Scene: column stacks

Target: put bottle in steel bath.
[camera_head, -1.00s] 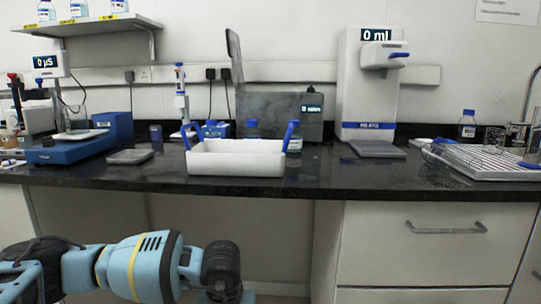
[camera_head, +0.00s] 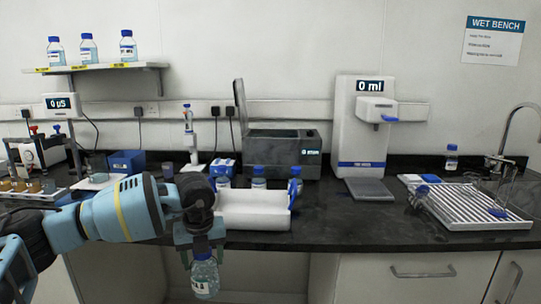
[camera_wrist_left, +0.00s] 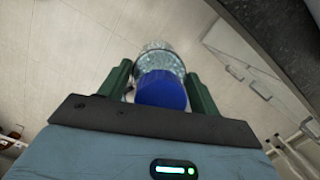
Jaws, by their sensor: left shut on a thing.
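The bottle (camera_head: 205,276) is clear glass with a pale label and liquid inside. It hangs roughly upright from my left gripper (camera_head: 202,247), in front of the bench edge and below the worktop. In the left wrist view, the gripper fingers (camera_wrist_left: 158,82) are shut on both sides of the bottle, with its blue cap (camera_wrist_left: 162,91) towards the camera. The steel bath (camera_head: 270,157) is a dark grey box with a small display at the back of the bench. Its lid (camera_head: 240,105) stands raised at the left. My right gripper is not in view.
A white tray (camera_head: 255,216) with blue handles stands in front of the bath, partly behind my left arm. Several blue-capped bottles (camera_head: 259,178) stand between them. A dispenser (camera_head: 362,130) and a drying rack (camera_head: 478,207) are to the right. Worktop (camera_head: 350,225) right of the tray is clear.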

